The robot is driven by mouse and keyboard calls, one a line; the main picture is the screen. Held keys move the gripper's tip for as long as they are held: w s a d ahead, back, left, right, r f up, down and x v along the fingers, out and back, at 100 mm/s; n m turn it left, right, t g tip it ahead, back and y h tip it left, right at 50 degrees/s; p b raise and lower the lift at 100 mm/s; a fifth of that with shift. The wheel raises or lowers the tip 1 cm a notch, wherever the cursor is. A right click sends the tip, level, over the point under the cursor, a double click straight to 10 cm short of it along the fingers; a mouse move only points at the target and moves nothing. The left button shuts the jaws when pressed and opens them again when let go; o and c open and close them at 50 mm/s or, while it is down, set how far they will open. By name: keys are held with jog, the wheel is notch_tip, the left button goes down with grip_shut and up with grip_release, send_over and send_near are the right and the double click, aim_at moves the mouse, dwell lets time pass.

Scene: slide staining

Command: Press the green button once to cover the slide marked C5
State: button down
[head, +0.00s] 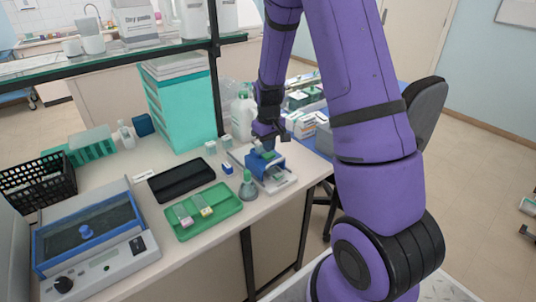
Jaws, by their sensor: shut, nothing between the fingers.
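A small blue and white device (272,172) stands near the right end of the bench, with a small greenish patch (268,155) on its top that may be the green button. My gripper (268,142) is shut and empty, pointing down right above the device. I cannot tell whether its fingertips touch it. A green tray (222,196) in front holds two small slide-like pieces, one pale (184,215) and one with yellow (206,210). No marking such as C5 is readable. My gripper and arm hide part of the device's back.
A grey-green flask (248,186) stands between tray and device. A black tray (182,179), a blue-lidded bath (90,235), a black basket (38,182), a teal drawer stack (180,105) and a white bottle (243,116) stand around. A glass shelf (110,62) spans above.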

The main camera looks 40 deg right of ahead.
jog(key=shift+f, duration=1.1)
dwell(0.6)
jog(key=shift+r, duration=3.55)
